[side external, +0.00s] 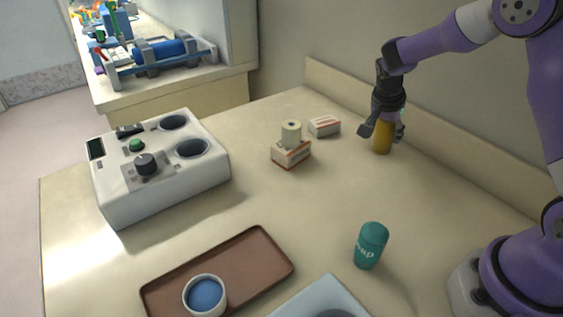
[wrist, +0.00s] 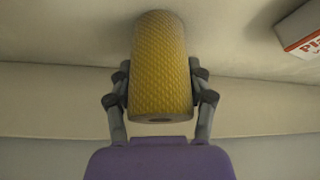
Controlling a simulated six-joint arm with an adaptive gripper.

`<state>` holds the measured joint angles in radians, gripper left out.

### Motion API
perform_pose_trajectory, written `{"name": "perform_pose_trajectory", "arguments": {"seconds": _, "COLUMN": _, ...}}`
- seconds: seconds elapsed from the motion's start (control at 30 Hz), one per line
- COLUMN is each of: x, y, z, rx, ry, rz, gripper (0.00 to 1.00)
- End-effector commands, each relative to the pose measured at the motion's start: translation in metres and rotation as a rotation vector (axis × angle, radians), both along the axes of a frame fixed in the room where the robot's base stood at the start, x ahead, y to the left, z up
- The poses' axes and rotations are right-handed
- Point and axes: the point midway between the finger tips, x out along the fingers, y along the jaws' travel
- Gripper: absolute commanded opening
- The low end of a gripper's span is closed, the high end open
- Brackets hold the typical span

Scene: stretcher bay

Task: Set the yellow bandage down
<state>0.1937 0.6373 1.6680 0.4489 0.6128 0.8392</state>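The yellow bandage (side external: 382,140) is an upright mustard-yellow roll at the back right of the counter, near the low back ledge. In the wrist view the bandage (wrist: 160,65) shows a textured wrap and a small dark core hole at its near end. My gripper (side external: 381,127) comes down on it from above. In the wrist view my gripper's fingers (wrist: 160,95) lie along both sides of the roll, shut on it. The bandage's lower end is at or very near the counter top; I cannot tell whether it touches.
Left of the bandage are a small box (side external: 325,126) and another box (side external: 291,153) with a pale roll (side external: 291,133) on top. The counter's middle (side external: 290,205) is clear.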

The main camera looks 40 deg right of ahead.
Motion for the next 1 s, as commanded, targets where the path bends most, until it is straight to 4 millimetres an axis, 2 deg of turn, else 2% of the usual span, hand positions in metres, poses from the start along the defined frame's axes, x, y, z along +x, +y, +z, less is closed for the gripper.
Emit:
{"name": "perform_pose_trajectory", "arguments": {"seconds": 0.4, "x": 0.000, "y": 0.000, "z": 0.000, "rx": 0.000, "ry": 0.000, "rz": 0.000, "gripper": 0.88}}
{"name": "perform_pose_trajectory", "arguments": {"seconds": 0.53, "x": 0.000, "y": 0.001, "z": 0.007, "rx": -0.001, "ry": -0.002, "rz": 0.001, "gripper": 0.88}}
{"name": "perform_pose_trajectory", "arguments": {"seconds": 0.67, "x": -0.001, "y": 0.010, "z": 0.028, "rx": -0.001, "ry": -0.005, "rz": 0.002, "gripper": 0.88}}
{"name": "perform_pose_trajectory", "arguments": {"seconds": 0.8, "x": -0.004, "y": 0.023, "z": 0.060, "rx": 0.000, "ry": -0.007, "rz": 0.003, "gripper": 0.88}}
{"name": "perform_pose_trajectory", "arguments": {"seconds": 1.0, "x": -0.008, "y": 0.038, "z": 0.096, "rx": -0.001, "ry": -0.004, "rz": 0.002, "gripper": 0.88}}
